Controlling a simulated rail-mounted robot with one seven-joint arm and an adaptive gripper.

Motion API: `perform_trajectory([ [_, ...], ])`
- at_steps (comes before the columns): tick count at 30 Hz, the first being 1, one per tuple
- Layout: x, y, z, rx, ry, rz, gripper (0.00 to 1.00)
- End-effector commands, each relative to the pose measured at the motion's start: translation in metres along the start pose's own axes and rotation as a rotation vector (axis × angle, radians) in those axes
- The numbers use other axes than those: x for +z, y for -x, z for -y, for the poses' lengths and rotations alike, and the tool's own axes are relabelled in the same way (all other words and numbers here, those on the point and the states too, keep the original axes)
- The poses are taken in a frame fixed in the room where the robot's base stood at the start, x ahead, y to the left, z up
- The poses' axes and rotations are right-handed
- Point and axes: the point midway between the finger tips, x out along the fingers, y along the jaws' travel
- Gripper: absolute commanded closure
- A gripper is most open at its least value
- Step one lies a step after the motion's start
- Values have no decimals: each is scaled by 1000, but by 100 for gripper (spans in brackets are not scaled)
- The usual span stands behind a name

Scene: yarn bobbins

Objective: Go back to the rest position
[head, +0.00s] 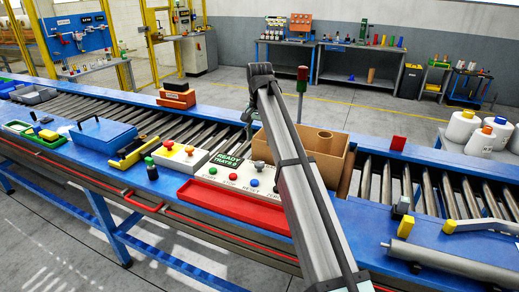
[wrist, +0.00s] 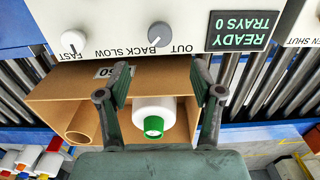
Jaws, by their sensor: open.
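My gripper (wrist: 160,84) is open in the wrist view, its two dark fingers spread apart with nothing held between them. A white bobbin with a green end (wrist: 153,118) shows between and beyond the fingers, inside a cardboard box (wrist: 58,88). I cannot tell how far the fingers are from it. A brown cardboard tube (wrist: 84,122) lies in the same box to the left.
A control panel (head: 225,175) with buttons and a "READY TRAYS 0" display stands beside the box. A red tray (head: 230,208) lies in front. The roller conveyor (head: 55,104) runs behind. White cones (head: 462,126) stand at the right. A grey bar (head: 450,263) lies front right.

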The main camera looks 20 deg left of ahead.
Motion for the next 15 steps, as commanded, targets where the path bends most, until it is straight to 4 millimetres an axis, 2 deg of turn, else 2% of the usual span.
perform_trajectory([
  [1, -1, 7, 1, 0, 0, 0, 34],
  [6, 0, 16, 0, 0, 0, 0, 34],
  [15, 0, 18, 0, 0, 0, 0, 34],
])
